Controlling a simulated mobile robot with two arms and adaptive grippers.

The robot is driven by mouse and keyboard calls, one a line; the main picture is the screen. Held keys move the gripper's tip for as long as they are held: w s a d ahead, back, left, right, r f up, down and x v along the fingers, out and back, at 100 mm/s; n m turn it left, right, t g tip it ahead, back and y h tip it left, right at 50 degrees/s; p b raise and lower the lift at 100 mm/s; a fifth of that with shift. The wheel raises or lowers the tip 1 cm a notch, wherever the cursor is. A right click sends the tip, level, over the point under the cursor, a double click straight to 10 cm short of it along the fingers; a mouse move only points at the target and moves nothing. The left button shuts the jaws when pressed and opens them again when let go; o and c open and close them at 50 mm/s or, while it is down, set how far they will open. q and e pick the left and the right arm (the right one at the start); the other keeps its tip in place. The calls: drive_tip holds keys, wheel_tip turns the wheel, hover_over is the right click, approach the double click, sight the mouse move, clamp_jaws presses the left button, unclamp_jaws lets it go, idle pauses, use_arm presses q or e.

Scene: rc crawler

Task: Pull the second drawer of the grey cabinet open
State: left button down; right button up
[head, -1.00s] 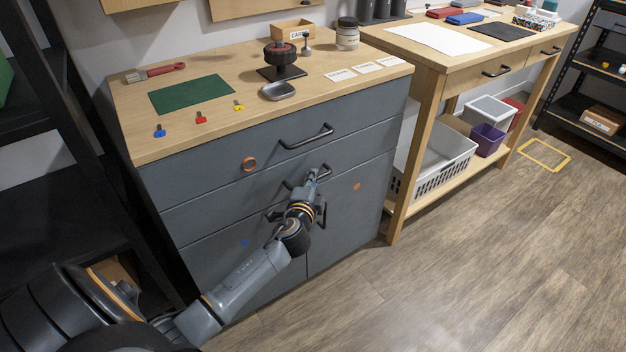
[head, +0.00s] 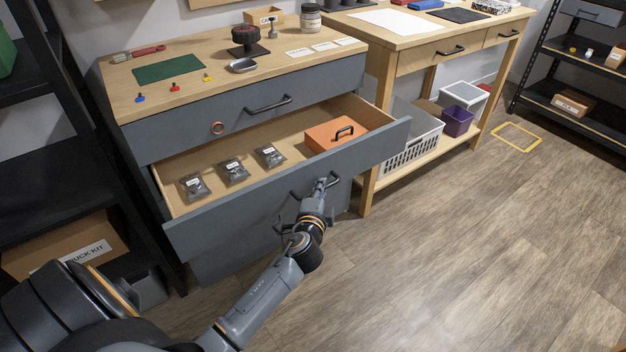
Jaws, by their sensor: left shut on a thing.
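The grey cabinet (head: 240,108) stands in the middle of the head view, under a wooden top. Its second drawer (head: 250,213) is pulled well out, with its wooden inside showing. My left gripper (head: 325,183) is shut on the black handle (head: 304,187) at the front of this drawer. In the drawer lie several small packed parts, one of them a clear bag (head: 234,170), and an orange box (head: 335,134) with a black handle. The top drawer is shut. My right gripper is not in view.
A wooden workbench (head: 425,59) stands to the right, with a white basket (head: 412,140) and a purple bin (head: 457,121) on its lower shelf. A dark shelf with a cardboard box (head: 65,245) is at the left. The floor (head: 460,260) at the front right is clear.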

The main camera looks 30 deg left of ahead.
use_arm(q)
drive_tip(key=s+d, duration=0.3)
drive_tip(key=d, duration=0.4)
drive_tip(key=shift+b, duration=0.35)
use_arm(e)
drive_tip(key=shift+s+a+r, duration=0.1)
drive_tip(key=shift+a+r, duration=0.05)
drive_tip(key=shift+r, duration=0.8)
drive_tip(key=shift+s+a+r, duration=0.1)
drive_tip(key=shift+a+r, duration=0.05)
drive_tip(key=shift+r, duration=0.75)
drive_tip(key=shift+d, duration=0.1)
use_arm(q)
drive_tip(key=c, duration=1.7)
unclamp_jaws()
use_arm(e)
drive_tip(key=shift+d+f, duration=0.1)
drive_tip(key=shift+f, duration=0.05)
use_arm(q)
drive_tip(key=v, duration=1.2)
